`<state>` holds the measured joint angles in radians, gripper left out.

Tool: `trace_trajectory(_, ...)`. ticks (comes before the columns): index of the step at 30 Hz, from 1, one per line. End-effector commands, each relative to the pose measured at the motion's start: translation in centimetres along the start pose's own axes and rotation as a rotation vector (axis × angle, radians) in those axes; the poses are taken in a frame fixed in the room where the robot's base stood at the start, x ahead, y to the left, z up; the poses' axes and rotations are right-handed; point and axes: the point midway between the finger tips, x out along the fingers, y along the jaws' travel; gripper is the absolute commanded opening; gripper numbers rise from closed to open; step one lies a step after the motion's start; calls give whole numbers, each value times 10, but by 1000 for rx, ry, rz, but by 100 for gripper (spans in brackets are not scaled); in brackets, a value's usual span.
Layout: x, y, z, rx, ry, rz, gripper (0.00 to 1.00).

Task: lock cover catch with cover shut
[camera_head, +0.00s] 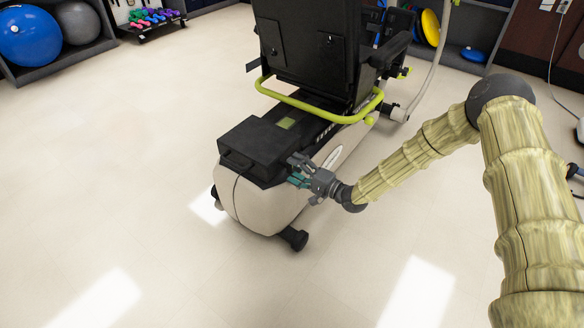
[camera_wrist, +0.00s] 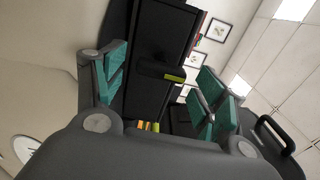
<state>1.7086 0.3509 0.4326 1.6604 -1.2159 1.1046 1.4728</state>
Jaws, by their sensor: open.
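The stepper's black box-like cover (camera_head: 258,142) sits over the rear of the pale housing and looks shut in the head view. My gripper (camera_head: 296,170) is at the cover's right side, near its lower corner. In the wrist view my gripper (camera_wrist: 160,90) is open, with teal pads on both sides and nothing held between them. A black projecting piece with a yellow-green strip (camera_wrist: 174,78) shows between the fingers, in front of a black panel. I cannot tell whether this piece is the catch, or whether the catch is locked. Contact with the cover cannot be told.
The stepper's black seat (camera_head: 310,45) and yellow-green rail (camera_head: 318,112) rise behind the cover. The pale rear housing (camera_head: 255,205) stands on dark feet. A black handle (camera_wrist: 275,135) shows at right in the wrist view. Floor to the left and front is clear.

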Motion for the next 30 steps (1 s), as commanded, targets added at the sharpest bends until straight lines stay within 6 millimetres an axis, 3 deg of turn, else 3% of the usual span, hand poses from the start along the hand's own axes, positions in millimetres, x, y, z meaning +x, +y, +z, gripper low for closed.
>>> trace_trajectory(9, -59, 0, -1, 1, 2, 1, 71)
trace_trajectory(15, -87, 0, 0, 1, 1, 0, 71)
trace_trajectory(21, -100, 0, 0, 0, 1, 1, 71)
trace_trajectory(30, -101, 0, 0, 0, 1, 0, 71)
